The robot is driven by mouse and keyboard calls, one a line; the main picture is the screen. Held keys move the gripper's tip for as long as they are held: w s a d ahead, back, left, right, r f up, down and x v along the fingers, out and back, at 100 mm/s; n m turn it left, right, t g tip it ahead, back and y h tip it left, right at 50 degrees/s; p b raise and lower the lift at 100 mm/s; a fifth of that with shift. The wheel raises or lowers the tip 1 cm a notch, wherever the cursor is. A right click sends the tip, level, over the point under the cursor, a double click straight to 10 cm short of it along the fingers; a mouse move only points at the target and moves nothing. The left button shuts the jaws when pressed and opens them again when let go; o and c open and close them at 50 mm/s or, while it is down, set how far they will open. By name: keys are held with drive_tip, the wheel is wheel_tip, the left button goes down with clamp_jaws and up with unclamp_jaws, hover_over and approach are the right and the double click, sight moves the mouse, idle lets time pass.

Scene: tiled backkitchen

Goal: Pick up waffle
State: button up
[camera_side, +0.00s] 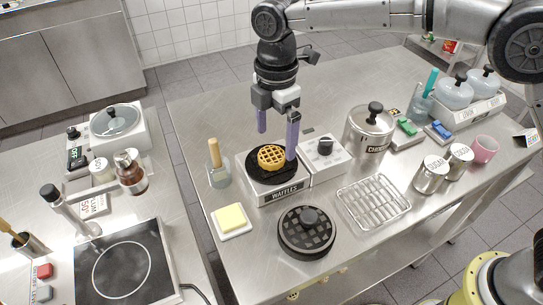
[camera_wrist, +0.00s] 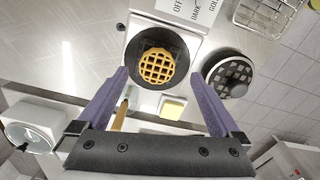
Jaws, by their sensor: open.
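A round golden waffle (camera_side: 271,157) lies on the black plate of the waffle maker (camera_side: 262,190), a metal box labelled WAFFLES. The waffle also shows in the wrist view (camera_wrist: 157,66), near the top middle, whole and unobstructed. My gripper (camera_side: 277,134) hangs pointing down above the waffle maker, with its two purple fingers spread apart. In the side view one finger is behind and left of the waffle and the other is at its right. In the wrist view the open gripper (camera_wrist: 163,80) has nothing between its fingers.
A black round lid (camera_side: 307,230) and a wire rack (camera_side: 374,203) stand in front. A control box with a black knob (camera_side: 322,155) adjoins the maker at right. A brush in a holder (camera_side: 217,170) and butter on a dish (camera_side: 231,219) stand left.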

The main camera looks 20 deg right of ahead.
sight(272, 154)
drive_tip(key=shift+w+a+f, duration=0.1)
drive_tip(key=shift+a+f, duration=0.05)
drive_tip(key=shift+f, duration=1)
drive_tip(key=shift+w+a+f, duration=0.1)
drive_tip(key=shift+a+f, duration=0.05)
drive_tip(key=shift+f, duration=0.95)
drive_tip(key=c, duration=1.4)
